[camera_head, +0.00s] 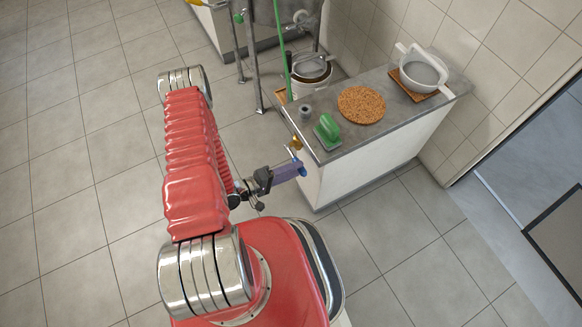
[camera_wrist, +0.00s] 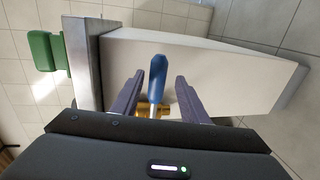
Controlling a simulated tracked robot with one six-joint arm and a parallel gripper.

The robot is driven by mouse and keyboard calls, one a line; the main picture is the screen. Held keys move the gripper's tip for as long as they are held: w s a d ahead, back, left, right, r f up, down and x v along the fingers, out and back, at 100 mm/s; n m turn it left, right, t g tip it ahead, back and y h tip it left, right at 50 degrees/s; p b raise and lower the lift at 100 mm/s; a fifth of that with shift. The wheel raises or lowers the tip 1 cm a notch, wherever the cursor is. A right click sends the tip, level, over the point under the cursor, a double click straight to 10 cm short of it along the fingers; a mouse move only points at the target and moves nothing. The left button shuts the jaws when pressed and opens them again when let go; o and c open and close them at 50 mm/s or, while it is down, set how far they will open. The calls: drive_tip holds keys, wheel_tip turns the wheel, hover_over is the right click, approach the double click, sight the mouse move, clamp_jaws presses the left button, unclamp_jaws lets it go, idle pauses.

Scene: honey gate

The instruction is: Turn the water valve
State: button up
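The water valve has a blue lever handle (camera_wrist: 157,82) and a brass body (camera_wrist: 148,110) on the end of the white counter cabinet. In the head view the brass part (camera_head: 296,143) shows near the counter's front left corner, with the blue handle (camera_head: 301,169) below it. My gripper (camera_wrist: 159,78) is open, with one finger on each side of the blue handle in the wrist view. Gaps show between the handle and both fingers. In the head view my gripper (camera_head: 287,172) reaches the handle from the left; the fingers partly hide it there.
A bucket with a sieve (camera_head: 310,83) stands behind, near a metal stand and green hose (camera_head: 281,45). Floor at left is clear.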

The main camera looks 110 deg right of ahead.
drive_tip(key=v, duration=1.3)
drive_tip(key=shift+w, duration=0.4)
drive_tip(key=shift+a, duration=0.1)
idle(0.4)
idle(0.6)
